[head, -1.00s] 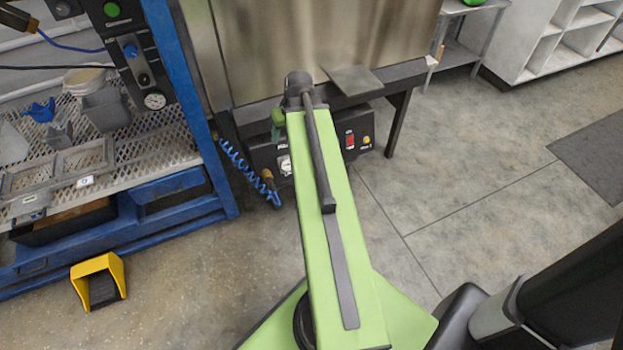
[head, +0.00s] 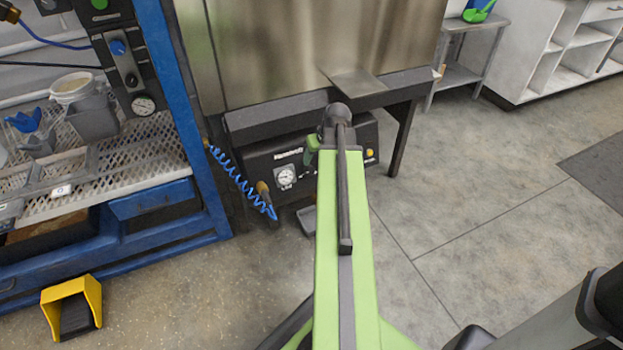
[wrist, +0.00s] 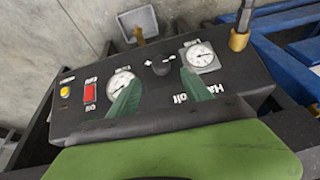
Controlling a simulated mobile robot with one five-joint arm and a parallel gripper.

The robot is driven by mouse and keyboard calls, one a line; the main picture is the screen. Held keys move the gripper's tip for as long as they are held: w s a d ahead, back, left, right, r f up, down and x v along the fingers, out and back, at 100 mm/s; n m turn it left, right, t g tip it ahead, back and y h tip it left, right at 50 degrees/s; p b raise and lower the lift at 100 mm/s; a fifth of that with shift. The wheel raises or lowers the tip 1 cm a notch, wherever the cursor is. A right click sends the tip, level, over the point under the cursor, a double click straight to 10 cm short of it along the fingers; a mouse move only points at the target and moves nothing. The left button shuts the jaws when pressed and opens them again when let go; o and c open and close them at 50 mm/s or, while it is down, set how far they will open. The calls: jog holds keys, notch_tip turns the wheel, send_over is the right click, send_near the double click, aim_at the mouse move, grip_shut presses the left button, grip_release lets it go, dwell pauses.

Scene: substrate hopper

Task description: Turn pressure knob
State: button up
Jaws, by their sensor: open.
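A black control box (head: 262,160) sits low under the metal hopper. The wrist view shows its panel (wrist: 75,127) upside down, with a small black knob (wrist: 160,67) between two white gauges (wrist: 201,56) (wrist: 121,83). My gripper (wrist: 160,77) is open, its green fingers apart on either side of the knob in the picture. Whether they touch the panel or knob cannot be told. In the head view my arm hides the knob and most of my gripper. A blue knob (head: 117,47) and a gauge (head: 144,104) are on the upright panel at left.
A red switch (wrist: 89,93) and yellow button (wrist: 65,91) are on the box. A blue coiled hose (head: 236,178) hangs at its left. A blue-framed bench (head: 160,235) stands left, with a yellow foot pedal (head: 72,305) on the floor. The floor at right is clear.

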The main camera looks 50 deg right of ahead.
aim_at(311, 171)
jog(key=b+x, duration=0.7)
jog(key=x, duration=0.3)
jog(key=shift+b, duration=0.3)
jog(key=shift+r, duration=0.1)
jog(key=c, duration=1.2)
jog(key=shift+d, duration=0.15)
grip_shut()
